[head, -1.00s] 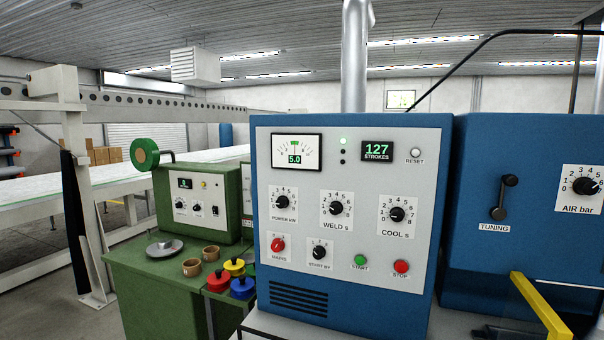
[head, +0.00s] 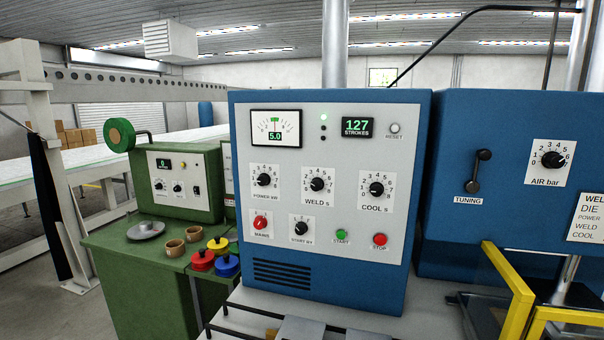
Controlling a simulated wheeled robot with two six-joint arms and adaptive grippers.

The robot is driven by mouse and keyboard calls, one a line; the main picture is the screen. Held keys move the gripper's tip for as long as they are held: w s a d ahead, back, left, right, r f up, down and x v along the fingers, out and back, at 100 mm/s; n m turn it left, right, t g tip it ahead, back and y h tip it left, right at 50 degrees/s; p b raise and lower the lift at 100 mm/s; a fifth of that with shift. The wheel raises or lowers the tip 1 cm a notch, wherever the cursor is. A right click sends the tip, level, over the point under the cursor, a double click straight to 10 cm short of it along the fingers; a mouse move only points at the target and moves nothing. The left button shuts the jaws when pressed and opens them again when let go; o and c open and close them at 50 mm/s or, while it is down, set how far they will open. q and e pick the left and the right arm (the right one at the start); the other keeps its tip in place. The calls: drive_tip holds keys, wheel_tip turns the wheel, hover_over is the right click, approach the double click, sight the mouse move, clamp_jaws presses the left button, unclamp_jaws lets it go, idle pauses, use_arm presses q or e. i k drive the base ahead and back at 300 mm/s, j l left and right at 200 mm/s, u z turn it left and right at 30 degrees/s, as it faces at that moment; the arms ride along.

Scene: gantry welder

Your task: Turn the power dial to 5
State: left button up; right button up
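The blue welder cabinet (head: 420,140) stands in the middle with a light grey front panel (head: 340,150). The power dial (head: 263,180) is a black knob on a white numbered plate, at the upper left of the panel's dials, labelled POWER kW. Its pointer is too small to read surely. Nothing covers the power dial. Neither of my grippers is in view.
A red mains knob (head: 260,222), start button (head: 341,235) and stop button (head: 380,239) are lower on the panel. A green bench (head: 150,275) with a green box is at left. A yellow frame (head: 518,305) stands at front right. The space before the panel looks clear.

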sight(263, 179)
drive_tip(key=l+u, duration=0.1)
drive_tip(key=u, duration=1.9)
drive_tip(key=k+j, duration=0.15)
drive_tip(key=k, duration=0.2)
